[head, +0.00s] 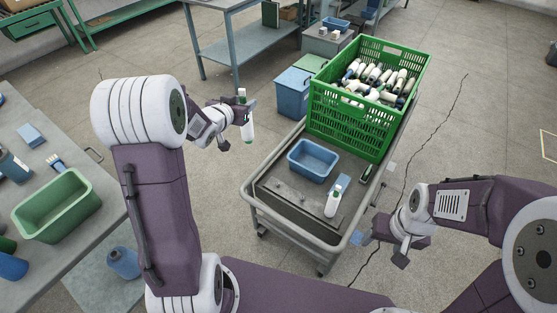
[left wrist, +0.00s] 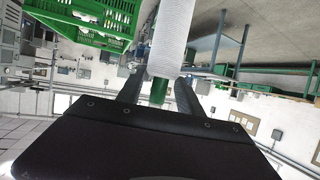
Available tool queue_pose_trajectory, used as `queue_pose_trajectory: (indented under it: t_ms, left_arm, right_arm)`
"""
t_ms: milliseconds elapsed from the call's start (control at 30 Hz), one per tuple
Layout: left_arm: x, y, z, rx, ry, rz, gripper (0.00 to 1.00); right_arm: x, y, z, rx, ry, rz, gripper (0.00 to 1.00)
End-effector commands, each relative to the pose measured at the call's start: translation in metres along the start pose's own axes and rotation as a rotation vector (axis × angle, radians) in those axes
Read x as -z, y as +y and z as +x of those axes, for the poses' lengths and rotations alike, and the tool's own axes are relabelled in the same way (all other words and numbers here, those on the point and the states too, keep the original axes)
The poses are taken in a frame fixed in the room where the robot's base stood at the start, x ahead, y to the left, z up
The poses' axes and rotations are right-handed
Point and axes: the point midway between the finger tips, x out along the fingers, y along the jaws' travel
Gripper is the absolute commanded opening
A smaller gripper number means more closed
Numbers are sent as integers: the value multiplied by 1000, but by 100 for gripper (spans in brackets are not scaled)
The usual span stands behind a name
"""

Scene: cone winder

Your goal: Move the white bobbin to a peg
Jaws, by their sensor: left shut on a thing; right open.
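My left gripper (head: 241,113) is shut on a white bobbin (head: 248,126) with a green end, held upright in the air left of the cart. In the left wrist view the bobbin (left wrist: 172,40) stands between the two fingers (left wrist: 160,97), its green end below. A similar white bobbin (head: 332,206) stands on the cart's top. My right gripper (head: 384,246) is open and empty, to the right of the cart's near end. I cannot make out a peg in either view.
A grey cart (head: 276,213) carries a blue bin (head: 313,160) and a green crate (head: 343,133) full of bobbins. A table with a green bin (head: 57,207) stands at left. A blue-grey bench (head: 236,57) is behind.

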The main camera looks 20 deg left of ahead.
Motion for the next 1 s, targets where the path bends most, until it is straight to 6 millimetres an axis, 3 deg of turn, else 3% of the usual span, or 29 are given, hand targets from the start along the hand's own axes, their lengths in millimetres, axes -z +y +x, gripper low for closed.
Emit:
queue_pose_trajectory:
  t_ms: [33,100,300,400,600,800,1000]
  left_arm:
    - [-40,11,23,-15,1,5,11]
    - [-69,26,42,-32,0,12,11]
    - [-140,68,90,-77,-1,31,11]
    - [-163,83,105,-93,-1,37,11]
    - [-180,99,117,-108,-3,44,11]
    - [-181,100,118,-109,-4,44,11]
    - [-200,99,125,-108,-5,44,11]
  right_arm:
    - [-5,1,44,0,0,0,64]
    - [-8,1,74,0,0,0,64]
    - [-15,3,149,0,0,0,64]
    - [-18,3,172,0,0,0,64]
    - [-20,4,189,0,0,0,64]
    - [-19,4,189,0,0,0,64]
    - [-21,4,207,0,0,0,64]
